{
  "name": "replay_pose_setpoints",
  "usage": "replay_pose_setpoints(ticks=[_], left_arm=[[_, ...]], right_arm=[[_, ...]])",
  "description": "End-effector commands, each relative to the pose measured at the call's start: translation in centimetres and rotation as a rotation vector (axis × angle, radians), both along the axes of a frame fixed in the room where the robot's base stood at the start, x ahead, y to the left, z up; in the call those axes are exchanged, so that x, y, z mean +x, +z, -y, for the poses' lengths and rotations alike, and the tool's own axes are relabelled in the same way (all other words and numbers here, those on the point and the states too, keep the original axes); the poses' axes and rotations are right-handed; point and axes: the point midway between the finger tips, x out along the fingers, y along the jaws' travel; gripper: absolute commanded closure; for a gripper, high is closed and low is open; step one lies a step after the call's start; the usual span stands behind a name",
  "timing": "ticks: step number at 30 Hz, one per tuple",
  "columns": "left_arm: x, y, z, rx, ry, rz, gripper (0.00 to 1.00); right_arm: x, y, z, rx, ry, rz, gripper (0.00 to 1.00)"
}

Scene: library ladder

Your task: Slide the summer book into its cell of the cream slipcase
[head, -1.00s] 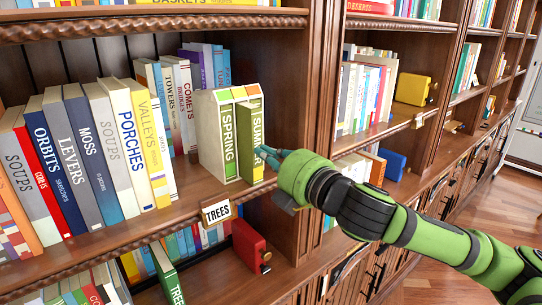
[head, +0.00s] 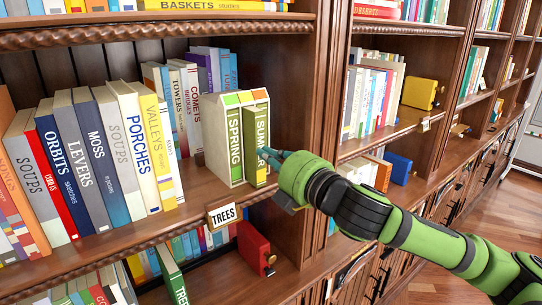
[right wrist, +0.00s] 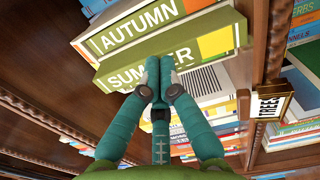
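The summer book (head: 261,143) is olive green and upright, with its spine facing out. It stands right of the spring book (head: 236,146), partly in the cream slipcase (head: 213,134), and its spine sticks out in front. In the right wrist view, the summer book (right wrist: 115,77) lies beside the autumn book (right wrist: 140,28), which I cannot make out in the head view. My right gripper (head: 272,157) is at the summer spine; in the right wrist view, its fingertips (right wrist: 158,68) are together against the spine, with nothing visible between them. My left gripper is out of view.
A row of books (head: 95,155) stands left of the slipcase, and more stand behind it. A TREES label (head: 222,215) hangs on the shelf edge below. A wooden upright (head: 308,130) rises close to the right. A red box-like object (head: 254,250) is on the shelf below.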

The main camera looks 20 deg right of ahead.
Motion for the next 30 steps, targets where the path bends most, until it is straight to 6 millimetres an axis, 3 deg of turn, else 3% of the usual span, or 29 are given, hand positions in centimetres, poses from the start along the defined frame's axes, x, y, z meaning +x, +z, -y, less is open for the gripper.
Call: replay_pose_setpoints(ticks=[30], left_arm=[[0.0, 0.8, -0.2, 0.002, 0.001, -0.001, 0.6]], right_arm=[[1.9, 0.0, -0.8, 0.0, 0.001, -0.001, 1.0]])
